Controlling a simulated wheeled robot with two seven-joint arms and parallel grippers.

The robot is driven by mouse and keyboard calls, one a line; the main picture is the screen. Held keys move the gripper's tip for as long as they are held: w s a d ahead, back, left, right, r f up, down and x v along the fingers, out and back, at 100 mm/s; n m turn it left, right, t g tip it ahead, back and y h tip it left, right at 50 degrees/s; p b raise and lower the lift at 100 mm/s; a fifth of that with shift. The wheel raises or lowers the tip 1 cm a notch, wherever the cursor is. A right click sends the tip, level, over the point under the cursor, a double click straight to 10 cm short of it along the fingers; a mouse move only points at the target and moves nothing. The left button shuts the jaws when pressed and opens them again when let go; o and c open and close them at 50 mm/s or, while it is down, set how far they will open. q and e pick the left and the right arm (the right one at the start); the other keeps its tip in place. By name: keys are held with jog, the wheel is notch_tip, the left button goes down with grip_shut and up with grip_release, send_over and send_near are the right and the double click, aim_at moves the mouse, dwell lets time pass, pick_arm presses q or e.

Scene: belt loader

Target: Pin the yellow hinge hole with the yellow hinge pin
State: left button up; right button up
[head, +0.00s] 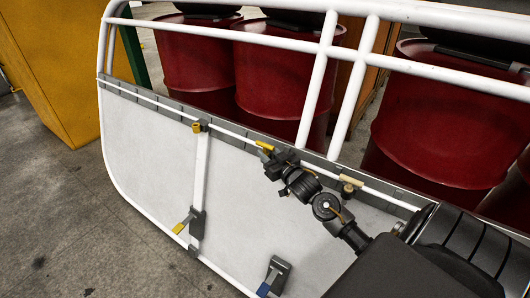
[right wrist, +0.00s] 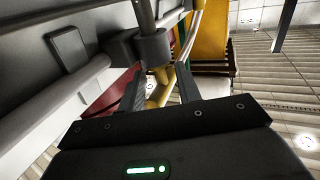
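My right gripper (head: 272,152) is in front of the white panel, near its top rail. It is shut on the yellow hinge pin (head: 264,145), whose end sticks out to the upper left. In the right wrist view the yellow pin (right wrist: 160,92) shows between the two dark fingers (right wrist: 161,90). A yellow collar (head: 196,128), which looks like the yellow hinge hole, sits at the top of the white upright bar, left of the gripper and apart from it. Its opening is too small to make out. My left gripper is not in view.
A white tubular frame (head: 333,60) surrounds the panel (head: 150,145). A tan fitting (head: 351,181) is right of the gripper. A yellow-handled latch (head: 184,222) and a blue-handled latch (head: 273,278) sit lower. Red drums (head: 270,75) stand behind. Floor (head: 50,200) is clear at left.

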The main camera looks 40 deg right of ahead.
jog(key=shift+w+d, duration=0.1)
jog(key=shift+w, duration=1)
grip_shut()
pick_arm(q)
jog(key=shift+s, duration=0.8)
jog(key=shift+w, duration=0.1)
